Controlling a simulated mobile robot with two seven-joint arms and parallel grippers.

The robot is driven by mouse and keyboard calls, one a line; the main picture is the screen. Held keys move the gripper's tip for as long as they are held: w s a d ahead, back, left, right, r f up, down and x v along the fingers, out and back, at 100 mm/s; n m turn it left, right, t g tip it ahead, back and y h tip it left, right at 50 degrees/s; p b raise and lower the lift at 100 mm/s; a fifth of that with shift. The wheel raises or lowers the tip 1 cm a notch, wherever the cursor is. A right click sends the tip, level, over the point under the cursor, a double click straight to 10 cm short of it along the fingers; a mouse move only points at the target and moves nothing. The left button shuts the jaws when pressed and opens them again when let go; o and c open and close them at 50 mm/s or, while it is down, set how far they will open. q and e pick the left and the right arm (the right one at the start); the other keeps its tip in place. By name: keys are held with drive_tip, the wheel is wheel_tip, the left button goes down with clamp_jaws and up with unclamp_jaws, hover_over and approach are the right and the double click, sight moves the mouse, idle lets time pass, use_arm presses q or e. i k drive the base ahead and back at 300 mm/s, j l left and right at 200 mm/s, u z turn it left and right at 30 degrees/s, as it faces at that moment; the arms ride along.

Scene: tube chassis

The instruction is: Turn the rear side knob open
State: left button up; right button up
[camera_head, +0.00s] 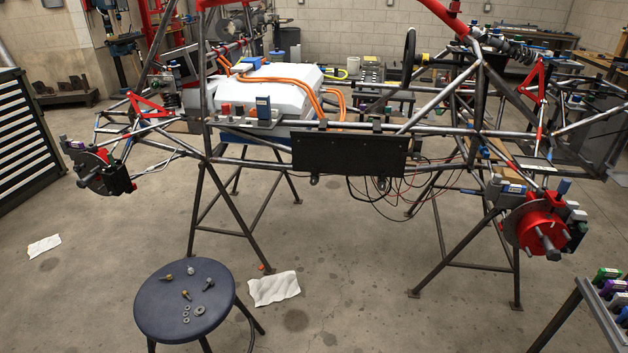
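The tube chassis (250,162) stands on dark trestles across the view. A grey plate (246,122) on its near left side carries small red knob-like parts (226,109) and a blue block (263,106). I cannot tell which part is the rear side knob or how it is turned. A red hub with a brake disc (540,228) is at the near right corner, and a darker hub (98,170) is at the left. Neither of my grippers is in view.
A white box (270,88) with orange cables sits in the chassis, behind a black panel (349,154). A blue stool (184,300) holding bolts and washers stands in front. A rack edge (600,315) is at lower right. Open floor lies between stool and rack.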

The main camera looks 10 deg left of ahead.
sight(313, 182)
drive_tip(key=i+l, duration=0.25)
drive_tip(key=i, duration=0.2)
drive_tip(key=i+l+u, duration=0.1)
drive_tip(key=i+l, duration=0.15)
drive_tip(key=i, duration=0.25)
drive_tip(key=i+l, duration=0.3)
drive_tip(key=i, duration=0.15)
drive_tip(key=i+l, duration=0.15)
drive_tip(key=i, duration=0.5)
